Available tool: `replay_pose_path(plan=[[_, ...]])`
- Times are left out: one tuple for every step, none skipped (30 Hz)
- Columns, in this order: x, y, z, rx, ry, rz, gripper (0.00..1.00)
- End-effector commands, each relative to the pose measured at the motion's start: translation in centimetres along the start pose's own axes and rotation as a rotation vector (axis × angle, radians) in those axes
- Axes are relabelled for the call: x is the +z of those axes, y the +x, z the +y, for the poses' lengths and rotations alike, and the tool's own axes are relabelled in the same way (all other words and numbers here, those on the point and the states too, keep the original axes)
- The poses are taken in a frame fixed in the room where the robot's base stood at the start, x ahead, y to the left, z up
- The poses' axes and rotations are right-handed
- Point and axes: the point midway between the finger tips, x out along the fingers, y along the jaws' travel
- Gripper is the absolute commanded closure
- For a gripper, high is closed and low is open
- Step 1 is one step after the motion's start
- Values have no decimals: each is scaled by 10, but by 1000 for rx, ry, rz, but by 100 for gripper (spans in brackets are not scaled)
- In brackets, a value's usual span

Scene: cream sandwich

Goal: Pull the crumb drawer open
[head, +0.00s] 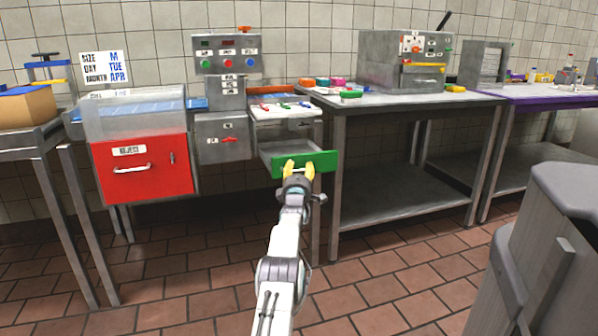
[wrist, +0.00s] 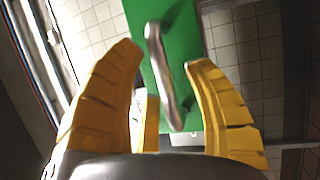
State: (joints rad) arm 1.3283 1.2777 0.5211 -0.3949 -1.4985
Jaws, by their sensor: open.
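The crumb drawer has a green front (head: 328,160), under the small grey table beside the red-doored machine. A grey tray surface (head: 280,147) shows behind the front, so the drawer stands out from under the table. My gripper (head: 300,167) is at the green front, with its yellow fingers open. In the wrist view, the metal bar handle (wrist: 163,70) on the green front (wrist: 190,35) lies between the two spread fingers (wrist: 166,56). I see no clear grip on the handle.
A red reject door (head: 145,168) is at the left. A metal table (head: 400,97) with a grey machine (head: 403,62) stands to the right of the drawer. A grey bin-like body (head: 560,250) fills the lower right. The tiled floor in front of the drawer is clear.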

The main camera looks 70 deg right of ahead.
Motion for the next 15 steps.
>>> replay_pose_path(plan=[[0,0,0,0,0,0,53],[0,0,0,0,0,0,53],[0,0,0,0,0,-1,53],[0,0,0,0,0,-1,53],[0,0,0,1,0,-1,53],[0,-1,1,1,0,-1,53],[0,-1,1,1,0,-1,53],[0,-2,1,1,0,-1,53],[1,-2,0,0,0,-1,53],[1,-3,0,-1,0,-1,53],[1,-4,0,-1,0,-1,53],[0,-5,1,0,0,-1,53],[0,-6,0,-1,0,-1,53],[0,-8,0,-1,0,-1,53],[0,-9,1,-1,0,-1,53]])
